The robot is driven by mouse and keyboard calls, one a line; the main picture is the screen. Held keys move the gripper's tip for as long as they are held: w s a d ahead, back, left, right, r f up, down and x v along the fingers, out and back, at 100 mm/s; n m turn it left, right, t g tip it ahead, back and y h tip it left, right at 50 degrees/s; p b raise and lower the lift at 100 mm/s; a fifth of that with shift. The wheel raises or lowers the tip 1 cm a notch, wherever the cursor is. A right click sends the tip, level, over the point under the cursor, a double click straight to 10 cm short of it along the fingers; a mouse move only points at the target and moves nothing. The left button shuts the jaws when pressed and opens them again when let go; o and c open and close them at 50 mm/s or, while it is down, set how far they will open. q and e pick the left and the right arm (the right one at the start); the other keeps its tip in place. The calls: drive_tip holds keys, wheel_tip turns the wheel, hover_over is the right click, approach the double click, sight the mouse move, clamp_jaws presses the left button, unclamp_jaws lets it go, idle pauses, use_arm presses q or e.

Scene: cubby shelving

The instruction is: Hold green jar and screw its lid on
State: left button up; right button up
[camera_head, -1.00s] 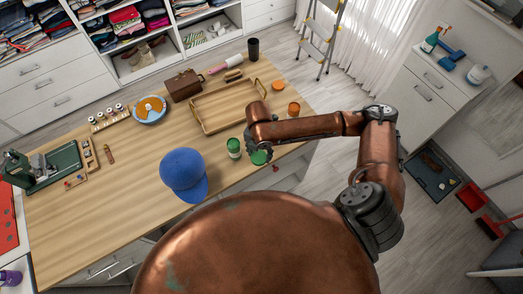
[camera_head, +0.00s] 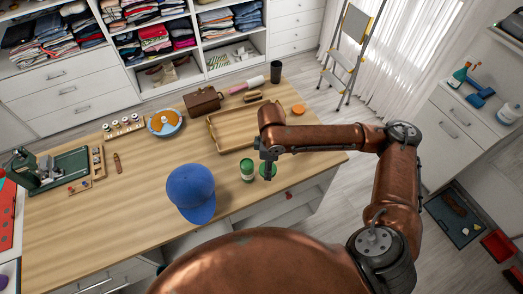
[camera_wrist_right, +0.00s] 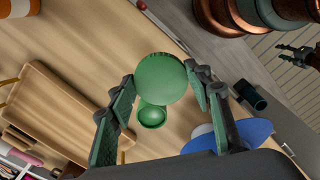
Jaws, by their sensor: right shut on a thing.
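The green jar (camera_head: 247,169) stands upright on the wooden table in the head view, with a pale label band. In the right wrist view its round green top (camera_wrist_right: 151,115) shows below the held piece. My right gripper (camera_head: 268,170) points down just right of the jar. It is shut on a round green lid (camera_wrist_right: 160,78), held above the table and apart from the jar. The lid is mostly hidden in the head view. My left gripper (camera_wrist_right: 290,53) shows small at the right edge of the wrist view, empty, its fingers apart; it is outside the head view.
A wooden tray (camera_head: 212,136) lies behind the jar. A blue cap (camera_head: 190,188) lies to the left, near the front edge. An orange lid (camera_head: 298,109) is at the right. A blue bowl (camera_head: 178,130) and brown case (camera_head: 203,99) are farther back.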

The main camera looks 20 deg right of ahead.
drive_tip(key=m+b, duration=0.1)
drive_tip(key=m, duration=0.2)
drive_tip(key=r+m+b, duration=0.1)
drive_tip(key=m+b, duration=0.1)
drive_tip(key=w+m+b, duration=0.1)
drive_tip(key=m, duration=0.2)
drive_tip(key=shift+a+r+m, duration=0.25)
drive_tip(key=shift+m, duration=0.05)
drive_tip(key=m, duration=0.1)
drive_tip(key=m+b, duration=0.1)
drive_tip(key=shift+a+r+m, duration=0.1)
drive_tip(key=shift+r+m, duration=0.2)
drive_tip(key=shift+r, duration=0.05)
drive_tip(key=shift+r+m+b, duration=0.25)
drive_tip(key=shift+m+b, duration=0.1)
drive_tip(key=shift+m, duration=0.15)
use_arm(q)
wheel_tip(320, 180, down, 7)
drive_tip(key=shift+s+r, duration=0.15)
drive_tip(key=shift+s, duration=0.25)
drive_tip(key=shift+c, duration=0.7)
